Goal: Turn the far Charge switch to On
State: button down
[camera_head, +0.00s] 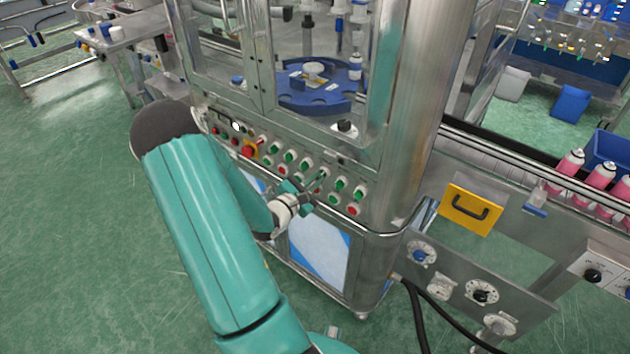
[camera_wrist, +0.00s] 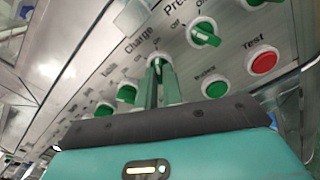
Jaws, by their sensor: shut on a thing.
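The Charge switch is a green knob with a white ring (camera_wrist: 158,55) on the slanted metal panel, near the printed word Charge in the wrist view. My gripper (camera_wrist: 160,72) reaches up to it with two narrow green fingers, shut on the knob. The fingertips cover most of the knob, so its pointing direction is hard to tell. In the head view my gripper (camera_head: 316,182) is at the right part of the panel (camera_head: 268,128), and the switch under it is mostly hidden.
Green switches stand close on both sides, one at upper right (camera_wrist: 205,33) and one at lower left (camera_wrist: 126,92). A red Test button (camera_wrist: 262,60) is to the right. The glass-fronted cabinet rises behind the panel.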

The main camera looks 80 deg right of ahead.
jog(key=shift+m, duration=0.3)
jog(key=c, duration=1.5)
grip_release()
jog(key=shift+c, duration=0.2)
jog(key=shift+w+a, duration=0.1)
jog(key=v, duration=1.3)
jog(key=shift+a, duration=0.25)
jog(key=shift+w, duration=0.1)
